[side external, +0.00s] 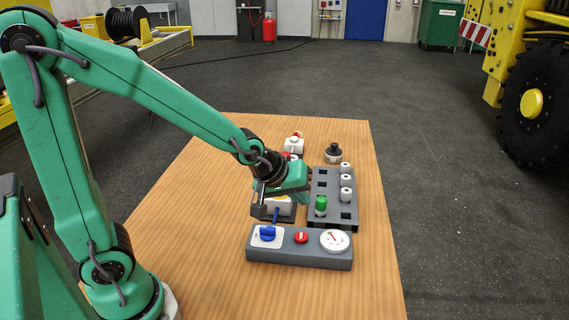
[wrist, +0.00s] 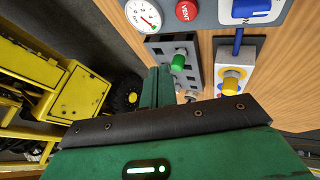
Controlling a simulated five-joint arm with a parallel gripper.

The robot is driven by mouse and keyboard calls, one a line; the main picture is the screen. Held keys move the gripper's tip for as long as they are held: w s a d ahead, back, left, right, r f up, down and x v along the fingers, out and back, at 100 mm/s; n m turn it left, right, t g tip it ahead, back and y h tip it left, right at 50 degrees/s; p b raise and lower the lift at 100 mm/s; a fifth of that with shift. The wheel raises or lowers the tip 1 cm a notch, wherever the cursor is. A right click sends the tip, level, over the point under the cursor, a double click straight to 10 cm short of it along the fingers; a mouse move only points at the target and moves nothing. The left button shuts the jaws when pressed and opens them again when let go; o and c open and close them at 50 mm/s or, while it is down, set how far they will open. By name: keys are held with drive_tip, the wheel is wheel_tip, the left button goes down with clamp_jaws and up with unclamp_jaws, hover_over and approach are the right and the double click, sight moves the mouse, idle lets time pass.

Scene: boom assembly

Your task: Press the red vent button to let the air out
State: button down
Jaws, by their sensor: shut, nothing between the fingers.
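The red vent button (side external: 301,237) sits on top of a grey control box (side external: 300,258), between a blue valve handle (side external: 267,233) and a round white gauge (side external: 334,240). In the wrist view the button (wrist: 186,10) is at the top edge and reads VENT. The gauge (wrist: 143,15) is beside it and has a red needle; its reading is too small to tell. My gripper (side external: 307,177) is shut and empty. It is behind the box, above the white-and-yellow fitting and the rack's left side, apart from the button. Its green fingers (wrist: 157,86) show in the wrist view.
A grey rack (side external: 318,225) with a green-capped part (side external: 321,204) and several white parts stands right behind the box. A white fitting (wrist: 235,72) with a yellow top is joined to the box by a blue hose. A black-topped part (side external: 333,154) stands farther back. The table front is clear.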

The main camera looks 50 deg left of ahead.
sight(299, 237)
drive_tip(key=shift+f, duration=3.95)
drive_tip(key=shift+f, duration=0.2)
drive_tip(key=shift+f, duration=0.2)
drive_tip(key=shift+f, duration=0.5)
drive_tip(key=shift+r, duration=0.15)
idle(0.4)
drive_tip(key=shift+r, duration=0.75)
drive_tip(key=shift+r, duration=0.15)
drive_tip(key=shift+r, duration=2.35)
drive_tip(key=shift+r, duration=0.1)
